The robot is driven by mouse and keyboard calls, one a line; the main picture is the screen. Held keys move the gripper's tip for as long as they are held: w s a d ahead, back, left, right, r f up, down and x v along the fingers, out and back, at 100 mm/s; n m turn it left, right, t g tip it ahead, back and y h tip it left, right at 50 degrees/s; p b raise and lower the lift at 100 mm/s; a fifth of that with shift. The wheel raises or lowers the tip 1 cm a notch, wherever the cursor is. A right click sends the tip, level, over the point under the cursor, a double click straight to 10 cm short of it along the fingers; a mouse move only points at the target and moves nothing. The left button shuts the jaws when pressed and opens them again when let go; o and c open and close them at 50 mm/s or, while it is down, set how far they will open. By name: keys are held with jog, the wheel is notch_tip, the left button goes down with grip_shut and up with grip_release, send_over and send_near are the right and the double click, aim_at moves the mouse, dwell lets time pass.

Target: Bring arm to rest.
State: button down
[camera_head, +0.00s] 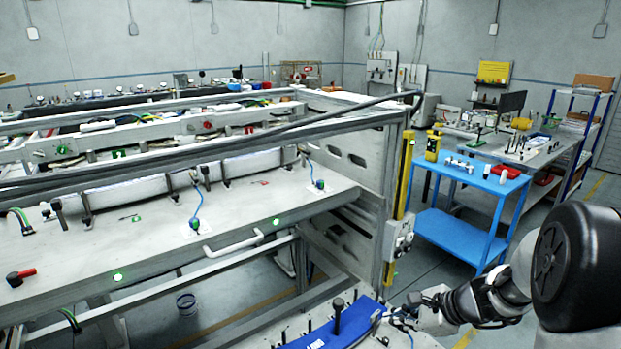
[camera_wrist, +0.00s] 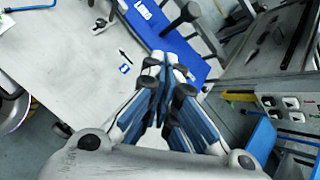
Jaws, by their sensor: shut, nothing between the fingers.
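My gripper (camera_head: 408,306) is at the lower right of the head view, at the end of my arm, by a pale work surface (camera_head: 440,345). In the wrist view my gripper (camera_wrist: 168,62) has its fingertips together, with nothing between them. A long blue piece (camera_head: 352,322) with white lettering lies on the pale surface, left of my gripper. In the wrist view the blue piece (camera_wrist: 152,22) is beyond the fingertips; I cannot tell whether they touch. My arm is bent, and its large dark joint shows at the right edge of the head view.
A long grey frame (camera_head: 240,228) with rails and green lights fills the left. A yellow post (camera_head: 404,175) rises beyond my gripper. A blue cart (camera_head: 455,222) stands farther back, near a workbench (camera_head: 515,150). Open floor lies between the cart and my arm.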

jog(key=s+a+r+n+g+h, duration=0.1)
jog(key=s+a+r+n+h, duration=0.1)
jog(key=s+a+r+n, duration=0.5)
jog(key=s+a+r+n+g+h, duration=0.1)
jog(key=s+a+r+n, duration=0.2)
jog(key=s+r+n, duration=0.75)
jog(key=s+d+f+n+h, duration=0.3)
jog(key=s+n, duration=0.1)
jog(key=s, duration=0.7)
jog(key=shift+s+d+t, duration=0.15)
jog(key=shift+t, duration=0.25)
